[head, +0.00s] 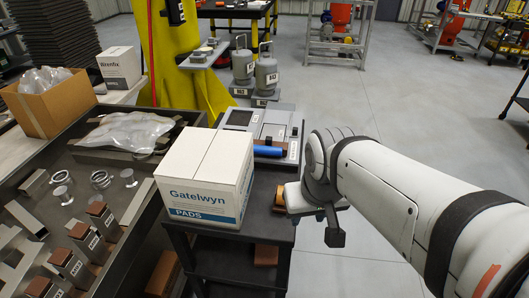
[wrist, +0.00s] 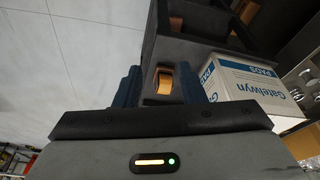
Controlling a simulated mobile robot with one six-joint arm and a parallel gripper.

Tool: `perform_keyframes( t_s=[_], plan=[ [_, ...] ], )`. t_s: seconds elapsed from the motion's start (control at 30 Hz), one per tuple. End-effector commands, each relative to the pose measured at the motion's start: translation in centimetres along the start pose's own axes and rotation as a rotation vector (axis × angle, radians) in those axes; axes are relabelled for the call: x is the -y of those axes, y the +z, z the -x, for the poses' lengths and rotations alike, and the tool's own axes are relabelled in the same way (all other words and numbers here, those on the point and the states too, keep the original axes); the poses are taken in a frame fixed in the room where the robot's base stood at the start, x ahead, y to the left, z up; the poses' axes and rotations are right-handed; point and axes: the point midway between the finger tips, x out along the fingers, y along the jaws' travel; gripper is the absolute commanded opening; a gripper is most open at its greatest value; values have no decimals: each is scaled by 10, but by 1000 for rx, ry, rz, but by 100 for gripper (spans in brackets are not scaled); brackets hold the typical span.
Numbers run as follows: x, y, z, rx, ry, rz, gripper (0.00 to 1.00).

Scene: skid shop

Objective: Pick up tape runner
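A small orange-tan item, apparently the tape runner, lies on the dark top of a cart (head: 265,222). In the wrist view this item (wrist: 165,80) shows between the two dark blue fingers of my gripper (wrist: 160,78), with a gap on either side. The gripper is open and does not hold it. In the head view only a small orange part (head: 280,195) shows beside my wrist. My fingers are mostly hidden there.
A white Gatelwyn carton (head: 204,175) stands on the cart, close to my gripper. A grey device (head: 272,122) with a blue roll (head: 225,150) is behind it. A workbench (head: 122,240) with metal parts is at left. Open floor (head: 400,120) lies to the right.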

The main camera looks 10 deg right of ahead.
Motion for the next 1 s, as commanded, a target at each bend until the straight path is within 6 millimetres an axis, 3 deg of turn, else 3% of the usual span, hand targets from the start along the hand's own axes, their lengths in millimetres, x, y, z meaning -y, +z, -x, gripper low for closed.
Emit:
perform_keyframes(
  t_s=[0.17, 0.27, 0.4, 0.6, 0.7, 1.0],
  plan=[
    [-1, -6, -5, 1, 9, -13, 49],
    [-6, -24, -17, -6, 35, -58, 57],
    [-9, -64, -50, -33, 83, -136, 67],
    [-4, -118, -105, -91, 111, -236, 67],
    [1, -136, -127, -113, 109, -267, 67],
    [6, -154, -161, -135, 99, -303, 67]
  ],
)
